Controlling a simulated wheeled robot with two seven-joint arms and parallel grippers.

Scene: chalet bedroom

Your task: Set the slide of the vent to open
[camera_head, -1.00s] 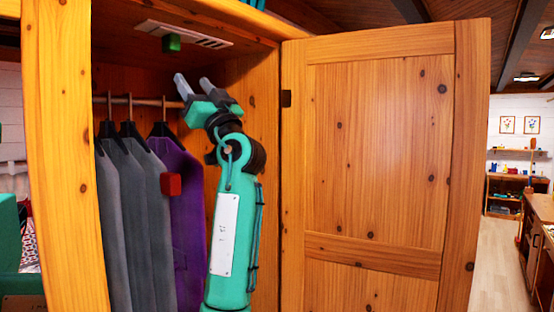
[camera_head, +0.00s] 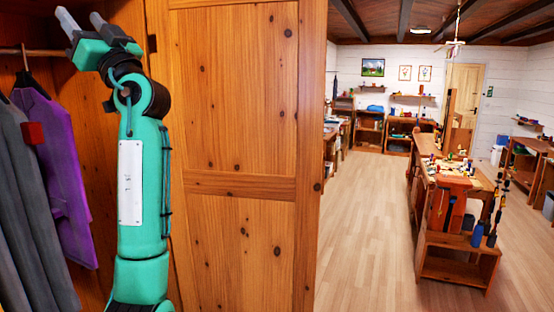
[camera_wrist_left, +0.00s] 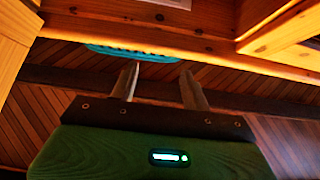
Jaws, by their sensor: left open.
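The vent with its slide is outside the head view now. In the left wrist view, a small white strip (camera_wrist_left: 170,3) at the top edge may be part of the vent, but I cannot tell. My left gripper (camera_head: 82,18) is raised inside the open wardrobe at the upper left, its fingers apart and pointing up. It also shows in the left wrist view (camera_wrist_left: 158,75), open with nothing between the fingers. My right gripper is not in view.
The open wardrobe door (camera_head: 240,130) stands right of my left arm. A purple jacket (camera_head: 60,170) and grey garments (camera_head: 30,210) hang left of it, with a red block (camera_head: 33,133) in front. A workbench (camera_head: 460,240) stands right; the floor (camera_head: 370,230) between is clear.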

